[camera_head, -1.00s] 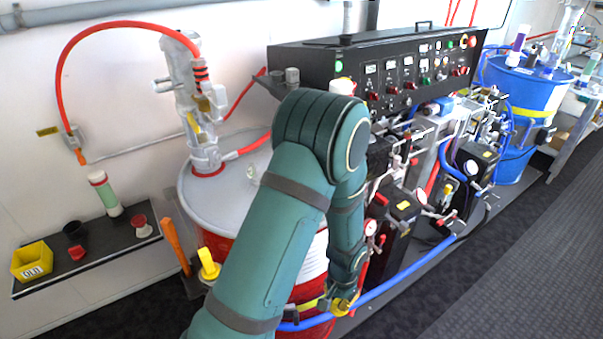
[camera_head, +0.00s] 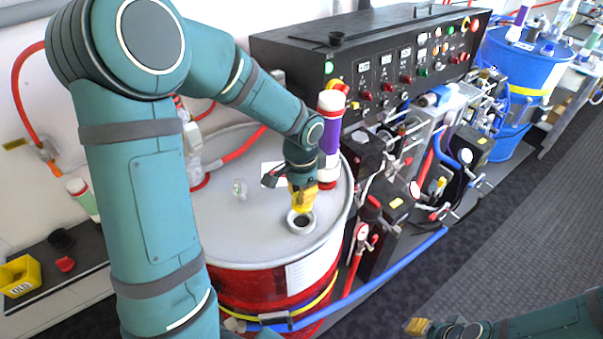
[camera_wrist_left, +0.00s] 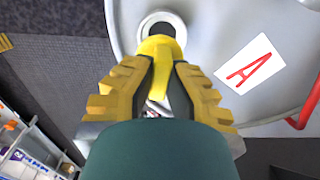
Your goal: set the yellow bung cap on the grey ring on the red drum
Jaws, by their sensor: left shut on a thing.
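The red drum (camera_head: 250,287) stands in the middle of the head view with a pale grey lid. The grey ring (camera_head: 301,223) is near the lid's front right edge, around a dark hole. It also shows in the wrist view (camera_wrist_left: 178,21). My left gripper (camera_head: 302,203) points down just above the ring. It is shut on the yellow bung cap (camera_wrist_left: 156,46), whose end overlaps the ring in the wrist view. I cannot tell whether cap and ring touch. My right gripper (camera_head: 418,327) is partly in view at the bottom edge; its jaws are unclear.
A purple and white bottle (camera_head: 330,135) stands close behind my left gripper. The black control panel (camera_head: 375,70) and hoses are at the right. A shelf with a yellow bin (camera_head: 20,277) is at left.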

